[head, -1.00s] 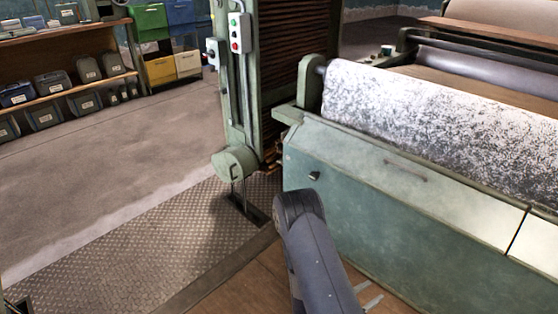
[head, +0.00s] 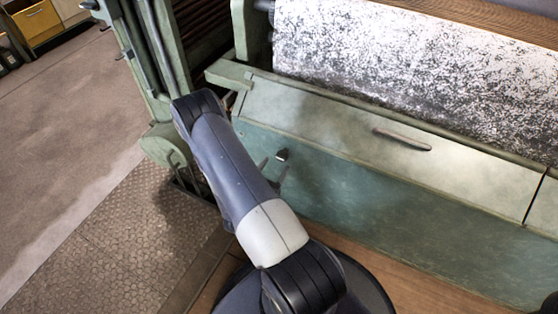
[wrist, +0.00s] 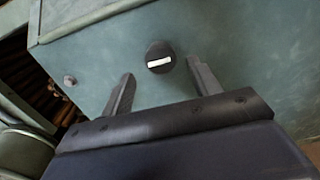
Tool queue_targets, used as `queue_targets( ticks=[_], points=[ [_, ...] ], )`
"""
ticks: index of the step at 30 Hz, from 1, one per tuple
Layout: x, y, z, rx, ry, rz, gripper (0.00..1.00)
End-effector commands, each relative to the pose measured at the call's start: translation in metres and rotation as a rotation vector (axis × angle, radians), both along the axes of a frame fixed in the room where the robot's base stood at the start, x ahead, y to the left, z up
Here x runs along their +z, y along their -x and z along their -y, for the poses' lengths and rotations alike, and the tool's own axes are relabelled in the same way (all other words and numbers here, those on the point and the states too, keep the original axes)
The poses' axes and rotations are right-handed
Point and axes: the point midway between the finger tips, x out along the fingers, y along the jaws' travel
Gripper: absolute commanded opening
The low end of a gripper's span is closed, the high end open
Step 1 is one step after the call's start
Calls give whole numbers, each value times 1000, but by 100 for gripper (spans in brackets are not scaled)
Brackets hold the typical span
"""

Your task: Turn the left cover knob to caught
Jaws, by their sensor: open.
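The left cover knob (head: 282,155) is a small dark knob on the green front panel of the machine, near its left end. In the wrist view the knob (wrist: 160,57) is a round black disc with a pale bar across it, lying nearly level with a slight tilt. My gripper (head: 272,170) is open just in front of the panel. In the wrist view its two fingers (wrist: 160,80) stand apart on either side below the knob, with nothing between them. The fingers do not visibly touch the knob. In the head view my arm hides part of the panel.
The hinged cover (head: 330,120) with its bar handle (head: 402,139) lies above the panel, below a speckled white roller (head: 420,75). A green upright post (head: 155,60) stands to the left. A small bolt (wrist: 70,80) shows left of the knob. Floor at left is open.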

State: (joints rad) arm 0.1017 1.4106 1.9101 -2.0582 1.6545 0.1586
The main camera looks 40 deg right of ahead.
Motion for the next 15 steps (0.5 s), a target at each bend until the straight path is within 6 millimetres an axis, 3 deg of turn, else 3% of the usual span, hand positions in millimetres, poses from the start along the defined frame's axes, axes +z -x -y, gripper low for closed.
queue_targets(
  ticks=[6,15],
  points=[
    [0,-10,25,-2,1,2,59],
    [0,-15,37,-1,1,-1,59]
  ],
)
